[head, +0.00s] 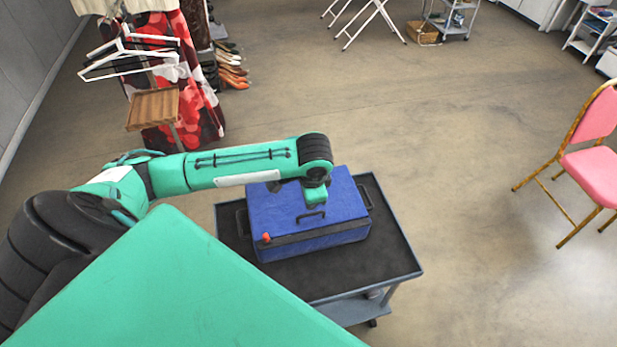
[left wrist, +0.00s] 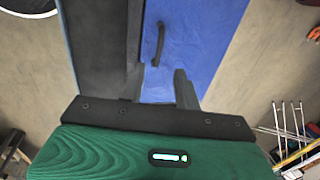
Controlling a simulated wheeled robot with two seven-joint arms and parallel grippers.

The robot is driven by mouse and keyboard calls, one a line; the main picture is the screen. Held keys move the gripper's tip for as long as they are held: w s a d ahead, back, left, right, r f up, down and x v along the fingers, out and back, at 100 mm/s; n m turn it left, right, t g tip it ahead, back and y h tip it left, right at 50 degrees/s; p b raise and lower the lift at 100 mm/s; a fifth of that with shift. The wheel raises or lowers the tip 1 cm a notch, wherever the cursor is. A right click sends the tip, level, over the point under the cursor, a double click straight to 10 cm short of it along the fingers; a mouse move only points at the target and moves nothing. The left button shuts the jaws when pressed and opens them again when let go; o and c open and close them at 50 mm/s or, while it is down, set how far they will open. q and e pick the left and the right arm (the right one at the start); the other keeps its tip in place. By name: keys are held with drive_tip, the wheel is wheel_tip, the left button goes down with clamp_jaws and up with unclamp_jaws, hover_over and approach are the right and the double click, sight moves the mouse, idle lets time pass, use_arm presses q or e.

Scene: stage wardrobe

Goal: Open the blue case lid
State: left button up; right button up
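The blue case (head: 340,205) stands on a dark-topped cart and its lid looks shut. A black handle (head: 311,216) sits on the lid, and a red piece (head: 266,237) is at the front left corner. My left gripper (head: 315,195) is over the case, just behind the handle; its fingers are mostly hidden in the head view. In the left wrist view its two dark fingers (left wrist: 158,82) are apart with nothing between them. The lid handle (left wrist: 158,43) shows beyond the fingertips, apart from them, against the blue lid (left wrist: 200,35). My right gripper is not in view.
The cart (head: 385,262) has bare top in front of the case. A small wooden-topped stand (head: 153,109) and a clothes rack with hangers (head: 130,55) are at the back left. A pink chair (head: 596,165) stands at the right. The floor between is clear.

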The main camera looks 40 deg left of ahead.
sight(307, 216)
use_arm(q)
drive_tip(key=f, duration=0.3)
drive_tip(key=w+a+f+p, duration=0.1)
drive_tip(key=f, duration=0.3)
drive_tip(key=f+p, duration=0.1)
drive_tip(key=f, duration=0.2)
drive_tip(key=shift+w+a+f, duration=0.25)
drive_tip(key=shift+a+f, duration=0.05)
drive_tip(key=shift+f, duration=0.05)
clamp_jaws()
